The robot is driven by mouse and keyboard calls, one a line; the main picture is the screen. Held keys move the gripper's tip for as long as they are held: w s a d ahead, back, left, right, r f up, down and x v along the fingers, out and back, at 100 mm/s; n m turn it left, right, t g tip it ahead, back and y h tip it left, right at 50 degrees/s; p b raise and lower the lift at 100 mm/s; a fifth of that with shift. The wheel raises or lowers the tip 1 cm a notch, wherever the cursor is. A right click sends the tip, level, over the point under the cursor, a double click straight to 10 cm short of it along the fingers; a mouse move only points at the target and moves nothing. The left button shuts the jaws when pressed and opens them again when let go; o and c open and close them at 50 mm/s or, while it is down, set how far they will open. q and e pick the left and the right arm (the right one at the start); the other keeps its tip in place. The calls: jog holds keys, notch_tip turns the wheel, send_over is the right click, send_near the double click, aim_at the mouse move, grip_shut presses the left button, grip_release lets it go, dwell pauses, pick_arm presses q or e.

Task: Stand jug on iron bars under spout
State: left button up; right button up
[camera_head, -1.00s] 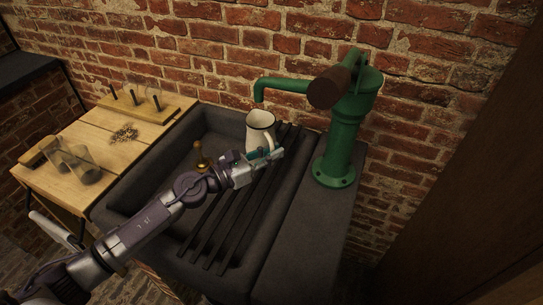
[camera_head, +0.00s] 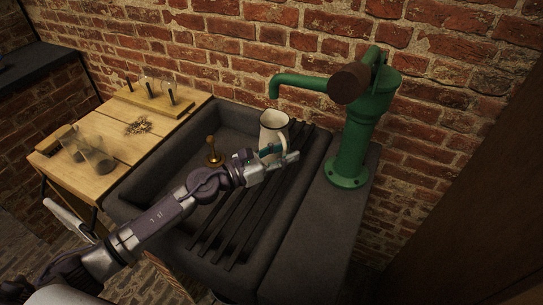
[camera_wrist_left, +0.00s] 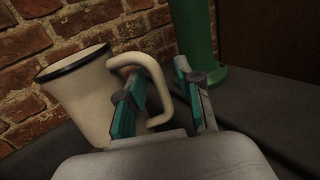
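The cream jug (camera_head: 272,124) with a dark rim stands about upright at the far end of the iron bars (camera_head: 231,217), below the green spout (camera_head: 274,92). Its lower part is partly hidden by my gripper. My left gripper (camera_head: 281,154) is at the jug's handle side. In the left wrist view, the jug (camera_wrist_left: 85,92) shows at left, and its handle (camera_wrist_left: 158,85) lies between the spread fingers of my left gripper (camera_wrist_left: 163,95). A gap shows beside the handle, so the fingers are open around it. My right gripper is not in view.
The green pump (camera_head: 349,135) with a brown cylinder stands right of the dark stone sink (camera_head: 121,208). A brass plug-like piece (camera_head: 213,153) is in the basin. A wooden table (camera_head: 95,140) at left carries glass jars (camera_head: 98,160) and a rod stand (camera_head: 150,103). Brick wall behind.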

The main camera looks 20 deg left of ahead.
pick_arm(q)
jog(key=b+v, duration=0.5)
jog(key=v, duration=0.7)
jog(key=shift+r, duration=0.1)
